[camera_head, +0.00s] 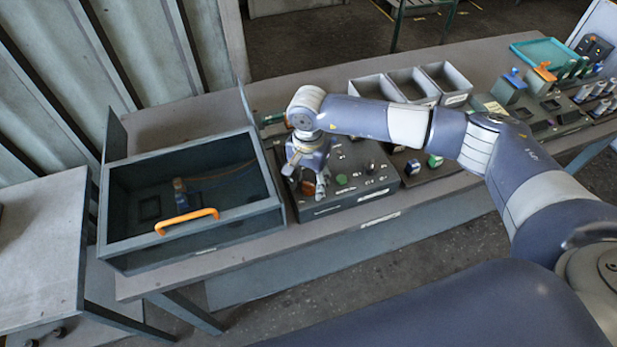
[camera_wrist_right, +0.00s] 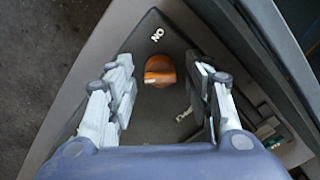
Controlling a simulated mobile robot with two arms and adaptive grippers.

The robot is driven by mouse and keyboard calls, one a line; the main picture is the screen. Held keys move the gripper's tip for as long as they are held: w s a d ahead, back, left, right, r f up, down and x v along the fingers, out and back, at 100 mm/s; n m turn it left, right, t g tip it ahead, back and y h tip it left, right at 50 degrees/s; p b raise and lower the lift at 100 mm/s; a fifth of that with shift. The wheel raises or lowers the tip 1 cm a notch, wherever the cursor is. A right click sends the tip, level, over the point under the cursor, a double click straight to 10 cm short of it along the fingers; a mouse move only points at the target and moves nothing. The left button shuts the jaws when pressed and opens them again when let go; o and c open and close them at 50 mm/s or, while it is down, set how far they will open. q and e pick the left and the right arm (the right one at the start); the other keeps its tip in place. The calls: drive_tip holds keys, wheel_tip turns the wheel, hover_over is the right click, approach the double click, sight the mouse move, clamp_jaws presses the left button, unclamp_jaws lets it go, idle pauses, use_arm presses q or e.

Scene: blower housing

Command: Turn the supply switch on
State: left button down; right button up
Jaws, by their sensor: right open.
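The supply switch (camera_wrist_right: 159,70) is an orange rotary knob in the right wrist view, with the label ON above it on the dark panel. It also shows in the head view (camera_head: 309,187), partly hidden by my gripper, on the dark control box (camera_head: 342,205). My right gripper (camera_wrist_right: 158,98) is open, its fingers on either side of the knob, with gaps visible between them and it. In the head view my right gripper (camera_head: 305,181) points down over the left end of the box. Whether the fingers touch the panel, I cannot tell. My left gripper is not in view.
An open housing (camera_head: 198,246) with an orange handle (camera_head: 186,221) stands left of the box. Green and dark knobs (camera_head: 341,180) lie to the right on the panel. Grey bins (camera_head: 455,79) stand behind, and parts racks (camera_head: 560,122) fill the table's right end.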

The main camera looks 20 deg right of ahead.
drive_tip(key=shift+c, duration=0.4)
drive_tip(key=c, duration=1)
